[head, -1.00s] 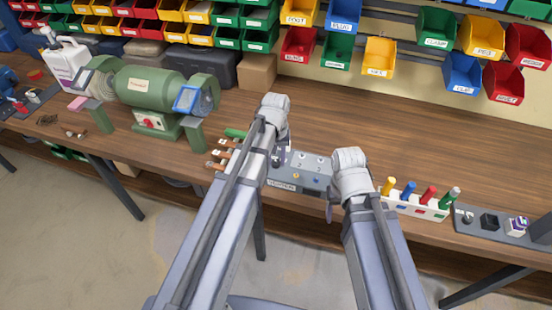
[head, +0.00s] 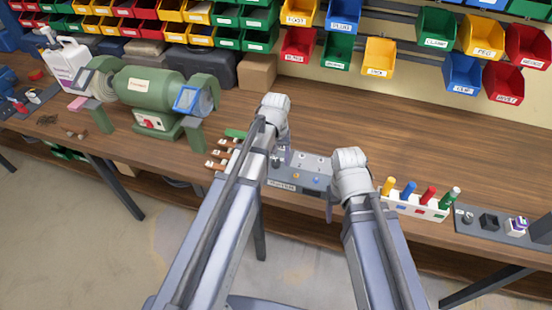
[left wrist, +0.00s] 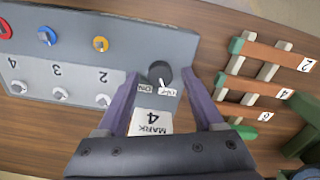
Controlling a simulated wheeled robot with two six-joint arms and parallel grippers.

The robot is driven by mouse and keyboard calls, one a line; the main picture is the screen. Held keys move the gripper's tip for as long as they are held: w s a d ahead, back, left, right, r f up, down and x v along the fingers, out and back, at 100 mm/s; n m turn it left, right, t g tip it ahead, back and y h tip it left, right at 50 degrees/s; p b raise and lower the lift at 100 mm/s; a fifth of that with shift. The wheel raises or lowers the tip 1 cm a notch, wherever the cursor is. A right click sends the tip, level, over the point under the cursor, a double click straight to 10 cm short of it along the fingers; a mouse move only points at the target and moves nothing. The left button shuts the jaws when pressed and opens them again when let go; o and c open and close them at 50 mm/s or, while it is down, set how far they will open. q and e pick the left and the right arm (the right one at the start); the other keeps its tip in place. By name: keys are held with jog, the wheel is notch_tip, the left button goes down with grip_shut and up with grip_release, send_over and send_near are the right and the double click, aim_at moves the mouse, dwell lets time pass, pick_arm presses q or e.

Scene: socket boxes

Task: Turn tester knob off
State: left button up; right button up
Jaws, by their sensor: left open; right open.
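The grey tester panel (head: 310,170) lies on the bench in front of my arms. Its black round knob (left wrist: 158,70) shows in the left wrist view, with a white pointer mark and the labels ON and OFF beside it. The pointer appears nearer the OFF label. My left gripper (left wrist: 161,78) is open, with one purple finger on each side of the knob and visible gaps between. In the head view my left gripper (head: 283,158) hides the knob. My right gripper (head: 329,208) is open at the panel's right front corner.
Several toggle switches and lamps, such as a blue one (left wrist: 47,36), sit on the panel. A MARK 4 card (left wrist: 152,122) lies near the knob. Wood-handled pieces (left wrist: 262,90) lie beside the panel. A white rack (head: 415,205) stands right.

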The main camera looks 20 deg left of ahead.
aim_at(276, 162)
pick_arm(q)
jog(key=shift+r+p, duration=3.8)
jog(key=shift+r, duration=0.1)
jog(key=s+d+m, duration=0.3)
jog(key=s+d, duration=0.2)
jog(key=s, duration=0.2)
jog(key=s+d+m+y, duration=0.1)
jog(key=s+d+m, duration=0.2)
jog(key=s+d, duration=0.2)
jog(key=s, duration=0.3)
jog(key=shift+d+m, duration=0.25)
jog(key=shift+m, duration=0.05)
